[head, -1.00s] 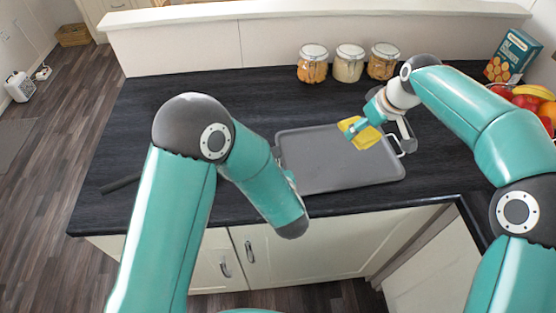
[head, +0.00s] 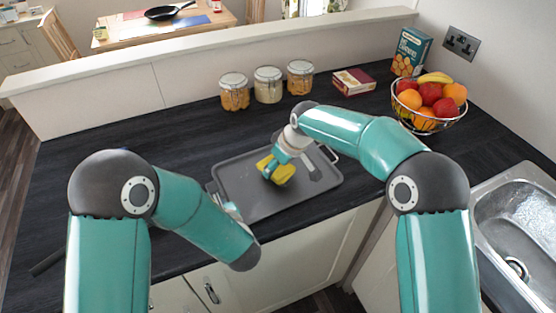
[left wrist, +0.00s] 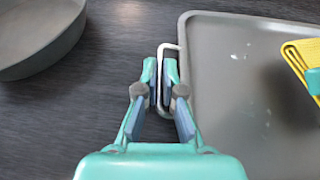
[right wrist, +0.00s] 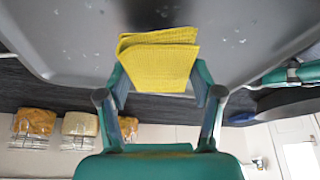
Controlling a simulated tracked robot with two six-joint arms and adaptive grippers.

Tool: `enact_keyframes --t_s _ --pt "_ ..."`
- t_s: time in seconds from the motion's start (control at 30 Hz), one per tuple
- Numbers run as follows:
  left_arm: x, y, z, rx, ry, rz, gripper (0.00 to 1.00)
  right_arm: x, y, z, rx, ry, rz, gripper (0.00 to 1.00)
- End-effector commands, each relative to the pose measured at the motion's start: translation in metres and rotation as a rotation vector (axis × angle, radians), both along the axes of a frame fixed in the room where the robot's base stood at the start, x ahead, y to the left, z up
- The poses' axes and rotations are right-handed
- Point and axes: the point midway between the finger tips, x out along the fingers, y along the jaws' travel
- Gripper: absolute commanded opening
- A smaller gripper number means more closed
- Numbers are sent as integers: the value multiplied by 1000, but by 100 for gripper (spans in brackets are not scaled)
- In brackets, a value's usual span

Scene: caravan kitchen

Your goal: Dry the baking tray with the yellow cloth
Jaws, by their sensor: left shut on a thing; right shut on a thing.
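The grey baking tray (head: 250,205) lies flat on the dark worktop, with a wire handle at each end. Pale wet-looking spots show on its surface in the left wrist view (left wrist: 235,75) and the right wrist view (right wrist: 85,40). My left gripper (left wrist: 162,85) is shut on the tray's left handle (left wrist: 165,47); in the head view my left arm partly covers that end. My right gripper (right wrist: 160,75) is shut on the folded yellow cloth (right wrist: 157,60). The cloth also shows in the head view (head: 284,174), over the middle of the tray and seemingly touching it.
Several jars, including one of pale contents (head: 268,86), stand behind the tray near a small box (head: 354,81). A fruit bowl (head: 428,121) and sink (head: 515,220) are at right. A round grey pan (left wrist: 35,35) sits left of the tray.

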Motion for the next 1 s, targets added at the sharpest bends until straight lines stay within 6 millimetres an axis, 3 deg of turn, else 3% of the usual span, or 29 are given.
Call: enact_keyframes --t_s 1.0 --pt "0 0 1 0 -1 -1 0 0 0 -14 -1 1 0 34"
